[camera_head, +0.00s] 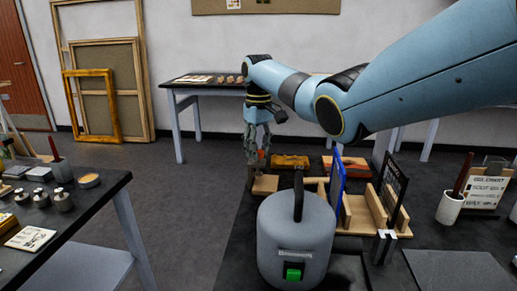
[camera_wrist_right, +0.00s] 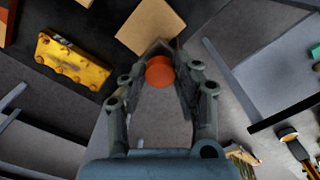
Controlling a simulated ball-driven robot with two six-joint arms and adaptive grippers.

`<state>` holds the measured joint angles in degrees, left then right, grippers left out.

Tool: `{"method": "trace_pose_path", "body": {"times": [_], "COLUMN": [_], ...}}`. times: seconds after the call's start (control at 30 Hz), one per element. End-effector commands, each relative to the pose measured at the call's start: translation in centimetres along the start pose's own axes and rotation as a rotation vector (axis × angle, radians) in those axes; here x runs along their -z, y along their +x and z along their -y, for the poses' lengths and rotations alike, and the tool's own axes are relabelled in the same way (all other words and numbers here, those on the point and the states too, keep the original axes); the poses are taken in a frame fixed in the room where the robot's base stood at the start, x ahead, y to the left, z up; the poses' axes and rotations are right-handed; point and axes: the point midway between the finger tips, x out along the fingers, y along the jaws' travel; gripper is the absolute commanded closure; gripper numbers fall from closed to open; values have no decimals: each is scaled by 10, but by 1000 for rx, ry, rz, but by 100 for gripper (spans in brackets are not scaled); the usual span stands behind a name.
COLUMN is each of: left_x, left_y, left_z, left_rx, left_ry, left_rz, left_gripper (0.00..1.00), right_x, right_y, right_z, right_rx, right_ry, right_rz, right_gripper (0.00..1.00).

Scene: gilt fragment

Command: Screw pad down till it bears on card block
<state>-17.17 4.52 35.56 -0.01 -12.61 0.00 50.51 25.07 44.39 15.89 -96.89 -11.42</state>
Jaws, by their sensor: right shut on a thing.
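My right gripper (camera_head: 258,152) hangs down at the far end of the dark bench. In the right wrist view its two fingers (camera_wrist_right: 160,78) are closed on a round orange-red knob (camera_wrist_right: 159,72), one finger on each side. The knob shows only as a small orange patch (camera_head: 261,154) in the head view. A tan block (camera_head: 265,185) lies on the bench just below the gripper; a flat tan square (camera_wrist_right: 151,27) shows beyond the knob in the wrist view. I cannot tell which part is the pad, or whether it touches the card block. My left gripper is out of view.
A gilt ornamented piece (camera_wrist_right: 72,63) lies beside the work. A grey canister with handle (camera_head: 296,235) stands in front. A wooden rack (camera_head: 356,214) with blue and black panels and a white cup (camera_head: 450,208) stand to the right. A side table (camera_head: 95,215) is at left.

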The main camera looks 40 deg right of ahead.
Motion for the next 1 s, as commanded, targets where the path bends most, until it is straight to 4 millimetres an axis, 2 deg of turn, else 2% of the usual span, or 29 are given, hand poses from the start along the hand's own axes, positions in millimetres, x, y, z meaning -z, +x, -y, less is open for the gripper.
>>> {"method": "trace_pose_path", "body": {"times": [0.03,0.1,0.47,0.67,1.0], "left_x": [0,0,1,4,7], "left_y": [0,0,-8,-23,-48], "left_z": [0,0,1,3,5], "left_rx": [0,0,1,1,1], "left_ry": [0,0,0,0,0], "left_rz": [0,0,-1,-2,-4], "left_gripper": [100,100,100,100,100], "right_x": [0,0,0,0,0], "right_y": [0,0,-2,-4,-3], "right_z": [0,0,1,1,1], "right_rx": [0,0,2,3,1], "right_ry": [0,0,54,175,488], "right_rz": [0,0,2,2,2], "right_gripper": [91,100,100,100,100]}}
